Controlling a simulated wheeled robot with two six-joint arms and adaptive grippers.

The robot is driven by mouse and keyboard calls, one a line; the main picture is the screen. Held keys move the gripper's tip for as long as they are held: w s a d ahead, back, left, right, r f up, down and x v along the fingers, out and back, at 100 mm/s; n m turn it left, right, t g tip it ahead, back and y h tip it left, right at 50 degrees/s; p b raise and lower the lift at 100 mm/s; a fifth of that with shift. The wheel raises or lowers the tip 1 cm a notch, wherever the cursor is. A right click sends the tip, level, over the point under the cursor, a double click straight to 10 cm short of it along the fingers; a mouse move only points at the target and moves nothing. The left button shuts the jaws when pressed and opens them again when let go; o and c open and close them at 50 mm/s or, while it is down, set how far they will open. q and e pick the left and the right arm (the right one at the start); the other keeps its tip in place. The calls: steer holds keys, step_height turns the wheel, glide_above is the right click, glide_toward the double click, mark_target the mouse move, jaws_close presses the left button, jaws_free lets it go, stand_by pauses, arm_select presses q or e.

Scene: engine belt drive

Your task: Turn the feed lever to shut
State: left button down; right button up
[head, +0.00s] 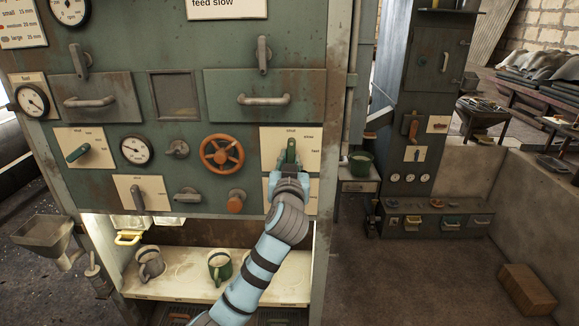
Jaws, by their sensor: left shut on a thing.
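A green lever (291,147) sits on a cream plate (271,137) at the right of the machine's front panel. The small words on this plate look like "shut" at the top and "slow" and "fast" at the right. The visible part of the lever points about upward, toward the top word. My left gripper (288,166) is shut on this lever and hides its lower part and hub. My right gripper is not in view.
A sign (227,4) above reads "feed slow". An orange handwheel (222,154) and an orange knob (236,201) are left of my gripper. Another green lever (78,153) is at far left. Mugs (220,267) stand on the shelf below. The floor at right is mostly clear.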

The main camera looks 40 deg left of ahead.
arm_select(q)
steer(key=shift+f+n, duration=0.1)
steer(key=shift+n, duration=0.2)
steer(key=c, duration=1.5)
jaws_free()
steer(key=shift+w+d, duration=0.1)
steer(key=shift+w, duration=0.05)
steer(key=v, duration=1.2)
